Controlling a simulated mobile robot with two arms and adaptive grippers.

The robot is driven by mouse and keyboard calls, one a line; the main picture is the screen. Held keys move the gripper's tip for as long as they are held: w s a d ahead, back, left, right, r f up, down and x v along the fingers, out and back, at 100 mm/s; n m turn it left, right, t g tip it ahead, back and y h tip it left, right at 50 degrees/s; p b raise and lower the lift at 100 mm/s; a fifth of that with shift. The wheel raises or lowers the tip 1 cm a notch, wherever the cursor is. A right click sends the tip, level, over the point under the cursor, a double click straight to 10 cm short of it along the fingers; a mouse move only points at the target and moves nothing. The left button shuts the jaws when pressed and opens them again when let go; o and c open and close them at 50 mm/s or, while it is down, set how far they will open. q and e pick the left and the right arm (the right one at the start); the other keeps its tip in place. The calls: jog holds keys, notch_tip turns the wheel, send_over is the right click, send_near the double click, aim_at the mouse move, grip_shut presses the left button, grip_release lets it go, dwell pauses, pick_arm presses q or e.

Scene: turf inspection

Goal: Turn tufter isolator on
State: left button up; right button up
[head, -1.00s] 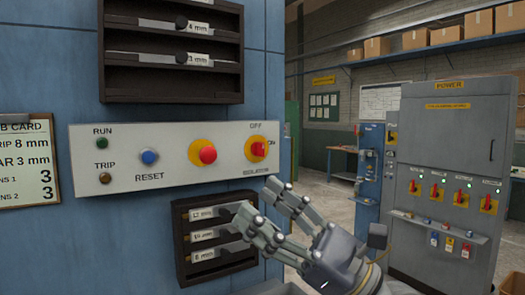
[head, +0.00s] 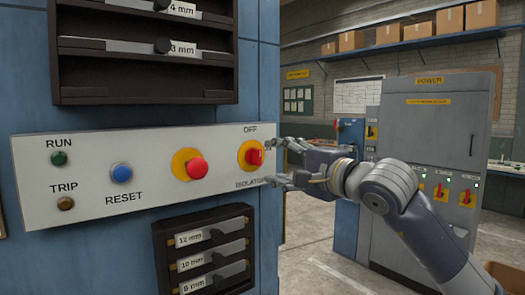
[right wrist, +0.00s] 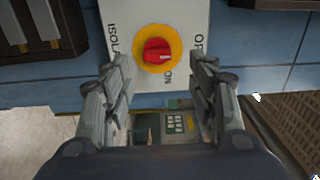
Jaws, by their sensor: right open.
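The isolator (head: 251,155) is a red rotary knob on a yellow disc at the right end of a pale control panel (head: 100,202). OFF is printed above it. In the right wrist view the isolator (right wrist: 157,50) lies ahead between the fingers, with OFF to the right and ON below. The knob's pale mark appears to face the OFF side. My right gripper (head: 273,162) is open and empty, just right of the knob; in the wrist view its fingers (right wrist: 161,68) stand apart on either side, with no clear contact. My left gripper is out of view.
A red push button (head: 197,169) on yellow, a blue RESET button (head: 122,173) and RUN and TRIP lamps share the panel. Dark racks sit above and below it (head: 205,245). A grey power cabinet (head: 440,125) stands behind. Open floor lies right of the blue wall.

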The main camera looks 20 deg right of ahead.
aim_at(260, 159)
jog(key=p+x, duration=0.1)
jog(key=x, duration=0.3)
jog(key=shift+w+a, duration=0.15)
jog(key=shift+w, duration=0.05)
jog(key=shift+p+x, duration=0.6)
jog(key=shift+x, duration=0.5)
jog(key=shift+f, duration=0.25)
jog(key=shift+w, duration=0.1)
jog(key=shift+c, duration=1.1)
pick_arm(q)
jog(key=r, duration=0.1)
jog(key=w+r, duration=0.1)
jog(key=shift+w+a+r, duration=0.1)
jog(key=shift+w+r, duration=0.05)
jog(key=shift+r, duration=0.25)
pick_arm(e)
jog(key=c, duration=0.8)
